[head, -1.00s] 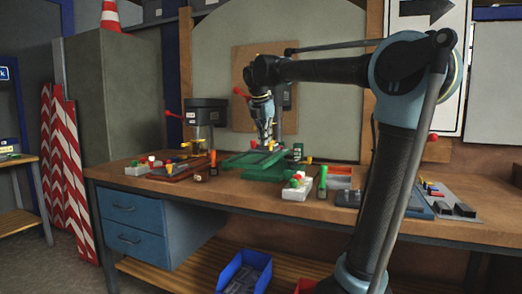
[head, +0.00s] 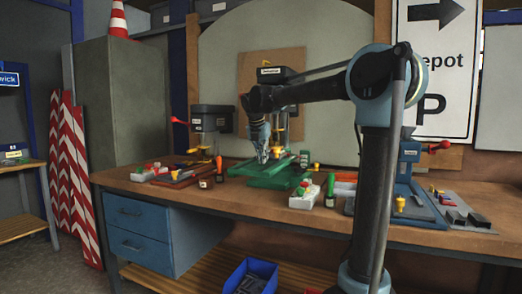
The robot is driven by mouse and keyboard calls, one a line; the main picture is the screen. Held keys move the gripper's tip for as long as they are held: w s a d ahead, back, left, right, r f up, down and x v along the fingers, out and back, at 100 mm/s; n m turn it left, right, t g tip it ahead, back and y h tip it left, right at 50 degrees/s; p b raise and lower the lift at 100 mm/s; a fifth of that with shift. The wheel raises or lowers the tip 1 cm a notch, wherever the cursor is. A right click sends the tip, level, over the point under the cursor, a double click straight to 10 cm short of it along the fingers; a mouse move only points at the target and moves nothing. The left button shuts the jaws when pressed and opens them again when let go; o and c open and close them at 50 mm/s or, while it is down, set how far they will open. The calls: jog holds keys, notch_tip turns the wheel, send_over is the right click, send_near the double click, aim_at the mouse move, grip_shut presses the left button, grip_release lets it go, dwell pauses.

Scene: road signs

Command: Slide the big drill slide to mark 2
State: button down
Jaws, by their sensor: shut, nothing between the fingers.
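A drill (head: 276,90) with a dark labelled head stands at mid-bench on a green base (head: 262,178). It looks larger than the drill to its left. Its slide cannot be told clearly from the base at this size, and no mark 2 is readable. My gripper (head: 264,159) points down at the green base, its fingers together and empty. Whether the fingertips touch the slide cannot be told. My forearm covers part of the drill behind.
A smaller drill (head: 212,120) with a red lever stands left on a red base (head: 184,178). A grey-white box (head: 304,196) with coloured knobs and a green bottle (head: 330,188) stand right of the green base. A blue-based machine (head: 408,190) stands farther right.

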aim_at(270, 158)
jog(key=shift+w+d, duration=0.25)
jog(key=shift+w, duration=0.35)
jog(key=shift+w+d, duration=0.2)
jog(key=shift+w, duration=0.45)
jog(key=shift+w+d, duration=0.25)
jog(key=shift+w, duration=0.35)
jog(key=shift+w+d, duration=0.25)
jog(key=shift+w, duration=0.4)
jog(key=shift+w+d, duration=0.2)
jog(key=shift+w, duration=0.4)
